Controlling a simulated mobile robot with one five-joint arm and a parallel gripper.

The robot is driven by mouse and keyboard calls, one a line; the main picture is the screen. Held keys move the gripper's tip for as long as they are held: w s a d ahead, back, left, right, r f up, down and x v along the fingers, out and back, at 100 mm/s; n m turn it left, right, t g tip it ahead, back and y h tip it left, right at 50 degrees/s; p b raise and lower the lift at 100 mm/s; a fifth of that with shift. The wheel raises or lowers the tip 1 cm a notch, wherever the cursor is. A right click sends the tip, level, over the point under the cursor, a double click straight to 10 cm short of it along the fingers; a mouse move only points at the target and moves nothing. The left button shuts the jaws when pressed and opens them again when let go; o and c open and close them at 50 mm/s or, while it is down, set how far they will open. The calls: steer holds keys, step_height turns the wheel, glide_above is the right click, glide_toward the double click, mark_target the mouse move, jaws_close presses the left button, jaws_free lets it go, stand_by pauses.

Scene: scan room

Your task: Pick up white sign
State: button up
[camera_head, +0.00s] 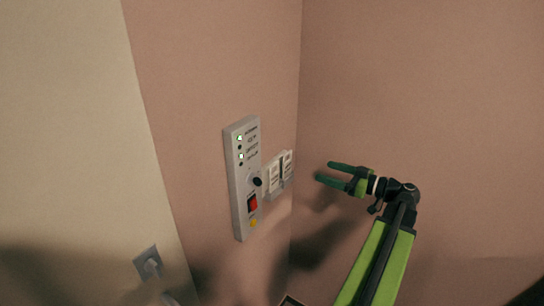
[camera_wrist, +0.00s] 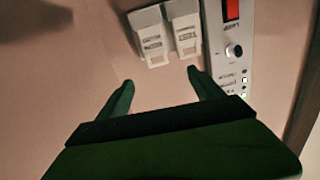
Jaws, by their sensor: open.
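Two small white sign-like plates with dark print are side by side on the pink wall. In the head view, one white plate (camera_head: 273,178) is nearer the grey panel and the other white plate (camera_head: 287,166) is just right of it. In the wrist view they show at the top, a left plate (camera_wrist: 150,38) and a right plate (camera_wrist: 184,28). I cannot tell which one is the white sign. My green gripper (camera_head: 324,171) is open and empty, its fingertips pointing at the plates with a gap between. In the wrist view, my gripper (camera_wrist: 161,78) is below both plates.
A grey control panel (camera_head: 242,190) with lit green marks, a black knob and a red switch is mounted beside the plates. A wall socket (camera_head: 148,263) is lower left. A wall corner runs just right of the plates. The wall right of my gripper is bare.

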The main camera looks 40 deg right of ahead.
steer(key=d+r, duration=0.1)
glide_toward(288, 154)
steer(key=x, duration=0.5)
steer(key=shift+w+d+f, duration=0.1)
steer(key=shift+d+f, duration=0.05)
steer(key=shift+d, duration=0.1)
steer(key=shift+x, duration=2.7)
steer(key=shift+a, duration=0.1)
jaws_close()
